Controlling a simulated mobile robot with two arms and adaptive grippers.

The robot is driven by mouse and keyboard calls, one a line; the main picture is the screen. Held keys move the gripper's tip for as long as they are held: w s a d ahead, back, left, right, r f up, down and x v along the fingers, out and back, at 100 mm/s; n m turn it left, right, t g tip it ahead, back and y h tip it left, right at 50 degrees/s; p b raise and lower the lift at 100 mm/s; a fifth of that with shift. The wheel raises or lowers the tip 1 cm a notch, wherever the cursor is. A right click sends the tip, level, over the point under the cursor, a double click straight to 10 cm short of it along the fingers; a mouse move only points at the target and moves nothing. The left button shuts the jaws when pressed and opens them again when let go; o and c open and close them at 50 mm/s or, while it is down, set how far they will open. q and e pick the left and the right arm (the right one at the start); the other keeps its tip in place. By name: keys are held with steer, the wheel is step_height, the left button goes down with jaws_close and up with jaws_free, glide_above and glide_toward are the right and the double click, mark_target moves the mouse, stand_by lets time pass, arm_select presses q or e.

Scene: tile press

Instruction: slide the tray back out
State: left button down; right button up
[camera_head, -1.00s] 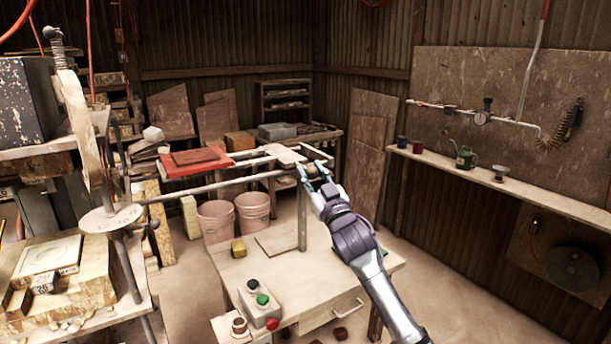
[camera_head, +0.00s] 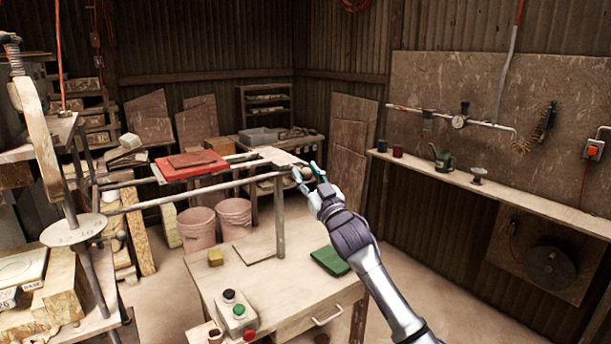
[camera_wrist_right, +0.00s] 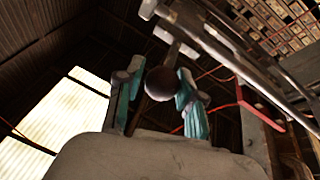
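The red tray (camera_head: 190,172) lies on long metal rails (camera_head: 225,185) in the head view, with a brown-red tile (camera_head: 192,159) on it. A pale plate (camera_head: 280,157) is at the right end of the rails. My right gripper (camera_head: 303,173) is at that end. The red edge (camera_wrist_right: 255,108) of the tray shows behind on the right. My left gripper is not in view.
A wooden table (camera_head: 265,290) stands below, with a button box (camera_head: 236,312), a yellow block (camera_head: 215,257) and a green pad (camera_head: 329,261). Pink buckets (camera_head: 234,216) stand behind it. A numbered disc (camera_head: 73,230) on the press is at left. The floor right of the table looks clear.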

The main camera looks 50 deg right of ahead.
steer(key=o, duration=0.3)
steer(key=shift+d, duration=0.25)
steer(key=shift+s+a+f, duration=0.2)
steer(key=shift+s+a, duration=0.05)
steer(key=v, duration=1.1)
steer(key=shift+s+f, duration=0.1)
steer(key=shift+s, duration=0.15)
